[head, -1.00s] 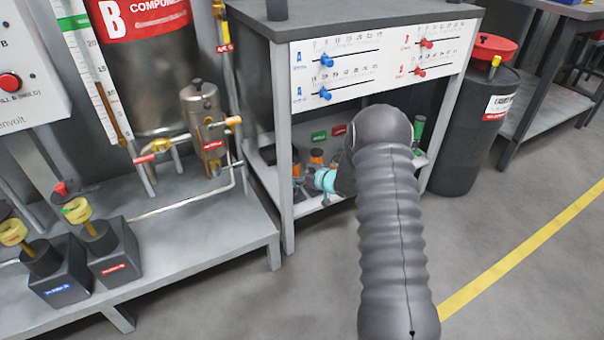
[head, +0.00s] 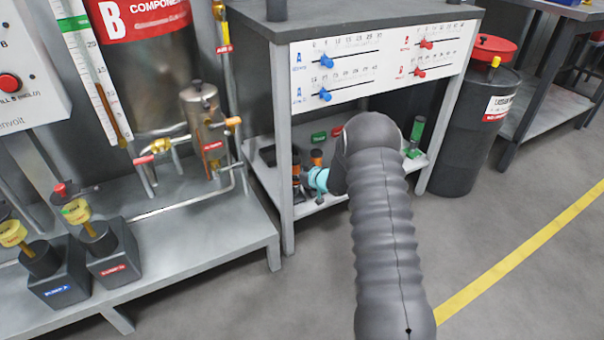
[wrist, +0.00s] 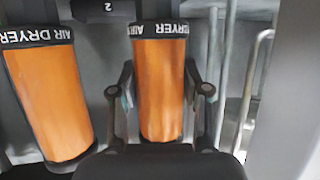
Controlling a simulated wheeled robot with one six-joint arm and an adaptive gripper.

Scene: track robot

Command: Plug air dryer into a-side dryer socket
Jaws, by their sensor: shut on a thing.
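In the wrist view, an orange air dryer (wrist: 160,88) with a black label band stands between my gripper's (wrist: 157,95) two dark fingers, which are shut on it. A second orange air dryer (wrist: 50,102) with the same band stands to the left, outside the fingers. In the head view, small orange dryers (head: 317,156) show on the lower shelf of the metal bench, by the cyan part of my wrist. My arm hides much of that shelf. I cannot tell whether the held dryer is lifted. I cannot identify the a-side dryer socket.
The bench's lower shelf (head: 300,222) lies under a white slider panel (head: 375,65), with a leg on its left. A green-topped tube (head: 416,132) stands on the shelf. A black drum (head: 475,135) stands to the right. A steel vessel rig (head: 207,130) is left. The front floor is clear.

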